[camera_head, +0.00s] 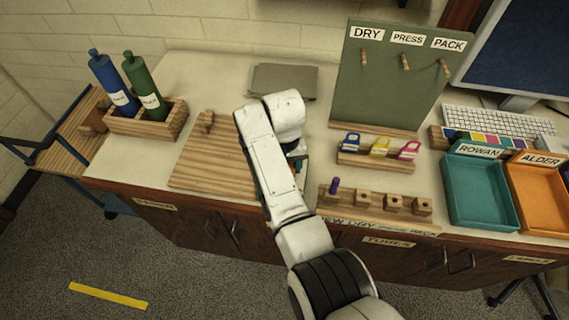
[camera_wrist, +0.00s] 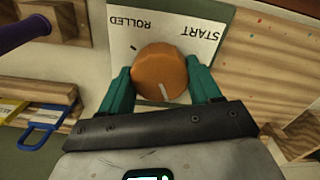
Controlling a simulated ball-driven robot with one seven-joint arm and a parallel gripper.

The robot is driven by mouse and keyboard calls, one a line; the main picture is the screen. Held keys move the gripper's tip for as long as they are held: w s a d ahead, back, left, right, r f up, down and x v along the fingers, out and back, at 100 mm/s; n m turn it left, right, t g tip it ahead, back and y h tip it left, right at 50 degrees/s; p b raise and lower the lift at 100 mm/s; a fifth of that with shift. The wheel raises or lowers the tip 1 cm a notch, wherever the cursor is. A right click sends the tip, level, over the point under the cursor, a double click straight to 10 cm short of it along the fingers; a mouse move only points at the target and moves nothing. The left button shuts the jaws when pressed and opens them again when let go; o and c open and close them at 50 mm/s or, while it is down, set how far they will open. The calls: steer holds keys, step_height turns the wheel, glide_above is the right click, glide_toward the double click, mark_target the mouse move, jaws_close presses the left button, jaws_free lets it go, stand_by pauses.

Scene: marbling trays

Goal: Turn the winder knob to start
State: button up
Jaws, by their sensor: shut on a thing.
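The winder knob (camera_wrist: 160,72) is a round orange-brown knob with a pale pointer mark, seen in the wrist view. It sits on a white plate (camera_wrist: 190,22) lettered ROLLED and START. The pointer mark lies toward the bottom right of the knob, toward my gripper's body. My gripper (camera_wrist: 162,82) has its two teal fingers on either side of the knob, shut on it. In the head view my white arm hides most of the knob and plate, and only a bit of the teal gripper (camera_head: 296,150) shows beside it.
A wooden board (camera_head: 215,165) lies left of my arm. A wooden rack with a purple peg (camera_head: 334,186) and a holder with coloured tags (camera_head: 379,146) stand to the right. Teal (camera_head: 480,192) and orange (camera_head: 540,190) trays are further right. Bottles (camera_head: 113,84) stand at the left.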

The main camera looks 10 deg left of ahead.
steer(key=n, duration=0.4)
steer(key=shift+n, duration=0.3)
steer(key=n, duration=0.4)
steer(key=shift+r+n, duration=0.1)
steer(key=shift+n, duration=0.2)
steer(key=n, duration=0.4)
steer(key=shift+w+n, duration=0.1)
steer(key=shift+n, duration=0.2)
steer(key=n, duration=0.4)
steer(key=shift+n, duration=0.6)
steer(key=o, duration=1.1)
steer(key=shift+c, duration=0.2)
step_height(320, 180, up, 11)
steer(key=b, duration=0.1)
steer(key=shift+b, duration=0.4)
